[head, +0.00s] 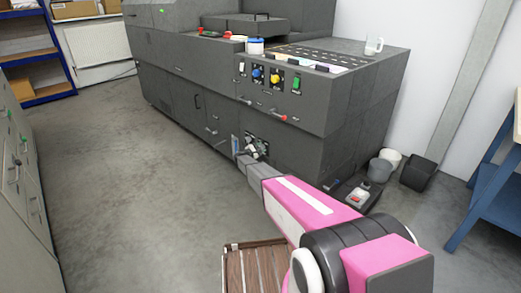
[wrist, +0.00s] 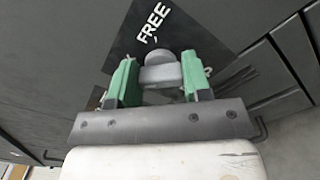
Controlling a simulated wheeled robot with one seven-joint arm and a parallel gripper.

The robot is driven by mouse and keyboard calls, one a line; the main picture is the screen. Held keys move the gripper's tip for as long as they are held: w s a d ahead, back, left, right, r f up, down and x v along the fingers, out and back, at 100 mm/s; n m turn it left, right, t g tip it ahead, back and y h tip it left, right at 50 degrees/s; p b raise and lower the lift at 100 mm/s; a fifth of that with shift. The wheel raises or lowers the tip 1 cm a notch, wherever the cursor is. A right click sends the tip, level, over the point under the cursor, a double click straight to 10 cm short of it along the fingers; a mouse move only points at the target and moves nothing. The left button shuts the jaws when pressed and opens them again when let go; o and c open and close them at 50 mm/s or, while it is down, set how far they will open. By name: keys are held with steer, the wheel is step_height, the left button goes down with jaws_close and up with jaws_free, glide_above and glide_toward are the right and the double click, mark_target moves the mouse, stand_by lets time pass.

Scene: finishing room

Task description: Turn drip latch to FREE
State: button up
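The drip latch (wrist: 160,73) is a grey knob in the wrist view, on a dark label plate (wrist: 172,30). White lettering FREE shows above the knob, and some pale marks lie at the plate's lower left, mostly hidden. My gripper (wrist: 160,78) has its green-padded fingers on both sides of the knob.
The machine's upper panel carries blue and yellow knobs (head: 275,80) and a red-tipped lever (head: 280,117). Buckets (head: 380,170) and a black bin (head: 417,173) stand at its right end. Grey cabinets (head: 20,170) line the left. The floor (head: 120,190) between is clear.

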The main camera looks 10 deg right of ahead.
steer(key=shift+s+f+m, duration=0.1)
steer(key=shift+f+m, duration=0.05)
steer(key=shift+m, duration=2.8)
steer(key=shift+w+f+m, duration=0.1)
steer(key=shift+f+m, duration=0.05)
steer(key=shift+m, duration=2.85)
steer(key=shift+s+f+m, duration=0.1)
steer(key=shift+f+m, duration=0.05)
steer(key=shift+m, duration=2.8)
steer(key=o, duration=0.9)
steer(key=v, duration=1)
steer(key=shift+s+a, duration=0.2)
steer(key=shift+a, duration=0.15)
